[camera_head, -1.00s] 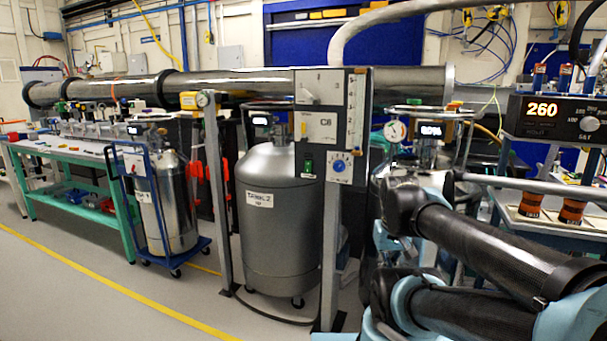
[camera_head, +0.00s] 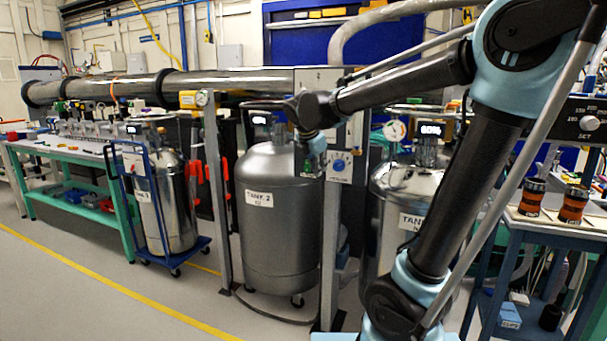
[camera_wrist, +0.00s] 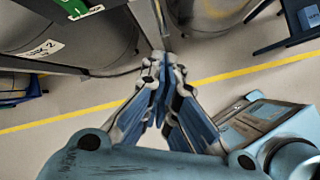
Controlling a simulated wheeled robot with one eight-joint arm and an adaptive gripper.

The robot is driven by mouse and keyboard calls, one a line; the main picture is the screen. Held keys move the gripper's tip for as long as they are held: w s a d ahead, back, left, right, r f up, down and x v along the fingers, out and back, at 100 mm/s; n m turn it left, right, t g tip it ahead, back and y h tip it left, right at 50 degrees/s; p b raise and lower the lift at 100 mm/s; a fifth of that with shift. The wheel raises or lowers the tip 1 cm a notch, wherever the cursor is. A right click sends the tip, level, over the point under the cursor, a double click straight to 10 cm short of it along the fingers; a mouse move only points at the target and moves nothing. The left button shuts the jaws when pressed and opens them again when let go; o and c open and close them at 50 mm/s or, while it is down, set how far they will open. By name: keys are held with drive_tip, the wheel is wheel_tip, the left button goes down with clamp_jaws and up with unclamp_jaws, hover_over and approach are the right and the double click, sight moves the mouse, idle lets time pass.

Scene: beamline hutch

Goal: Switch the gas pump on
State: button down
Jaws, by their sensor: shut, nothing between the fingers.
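The upright grey control panel (camera_head: 318,78) stands in front of the tanks in the head view, largely covered by my arm. Its blue knob (camera_head: 339,165) shows at the lower right. I cannot tell which device is the gas pump.
A grey tank marked TANK 2 (camera_head: 278,225) stands left of the panel post. A shiny tank (camera_head: 400,190) stands to the right, partly behind my arm. A blue trolley (camera_head: 185,255) holds a cylinder. The floor in front, with its yellow line (camera_head: 120,293), is clear.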

sight(304, 171)
drive_tip(key=w+a+r+n+t, duration=0.1)
drive_tip(key=w+a+n, duration=0.3)
drive_tip(key=a, duration=0.5)
drive_tip(key=shift+a+r+n, duration=0.25)
drive_tip(key=shift+r+n, duration=0.6)
drive_tip(key=shift+n, duration=0.05)
drive_tip(key=shift+w+d+r+x, duration=0.1)
drive_tip(key=shift+w+r+x, duration=0.25)
drive_tip(key=shift+x, duration=1.8)
drive_tip(key=shift+w+d+r+x, duration=0.1)
drive_tip(key=shift+w+r+x, duration=0.3)
drive_tip(key=shift+x, duration=1.75)
drive_tip(key=shift+w+d+r+x, duration=0.2)
drive_tip(key=shift+w+x, duration=0.3)
drive_tip(key=shift+x, duration=1.65)
